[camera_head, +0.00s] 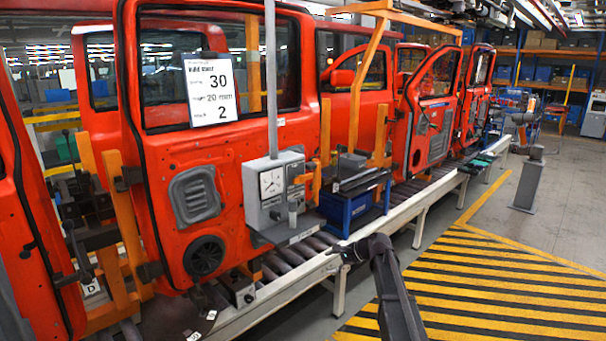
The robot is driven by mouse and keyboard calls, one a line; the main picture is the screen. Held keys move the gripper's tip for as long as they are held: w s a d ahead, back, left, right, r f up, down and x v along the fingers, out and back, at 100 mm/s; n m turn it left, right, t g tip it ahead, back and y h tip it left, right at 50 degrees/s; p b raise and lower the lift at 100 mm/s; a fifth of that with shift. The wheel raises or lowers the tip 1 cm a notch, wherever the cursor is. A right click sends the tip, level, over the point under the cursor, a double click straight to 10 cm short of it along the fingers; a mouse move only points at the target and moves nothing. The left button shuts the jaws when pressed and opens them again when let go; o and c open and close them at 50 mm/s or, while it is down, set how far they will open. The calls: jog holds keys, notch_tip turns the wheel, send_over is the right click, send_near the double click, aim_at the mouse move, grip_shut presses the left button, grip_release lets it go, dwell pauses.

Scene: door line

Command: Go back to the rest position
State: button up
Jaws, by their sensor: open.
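My dark arm reaches up from the bottom right of the centre in the head view. My gripper (342,252) is at its end, pointing left, in front of the conveyor's pale rail. Its jaws are small in the picture; they are open, and nothing shows between them. It appears apart from the blue bin (346,212) behind it. A grey box with a dial gauge (271,186) stands in front of that door.
The roller conveyor (433,187) runs from bottom left to the back right, with more red doors (432,100) along it. Yellow-black floor stripes (490,295) lie clear to the right. A grey post (528,182) stands beyond them. Orange shelving (545,52) is at the back.

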jog(key=s+d+f+n+g+h+b, duration=0.1)
jog(key=s+d+f+n+h, duration=0.1)
jog(key=s, duration=0.9)
jog(key=s+d+f+n+g+h+b, duration=0.2)
jog(key=s+f+n, duration=0.4)
jog(key=s, duration=0.5)
jog(key=s+d+f+n+g+h+b, duration=0.1)
jog(key=s+f+n+h, duration=0.4)
jog(key=s, duration=0.7)
jog(key=shift+d+h+b, duration=0.4)
jog(key=shift+d+b, duration=0.05)
jog(key=shift+d, duration=0.75)
jog(key=shift+c, duration=0.8)
jog(key=shift+w, duration=0.1)
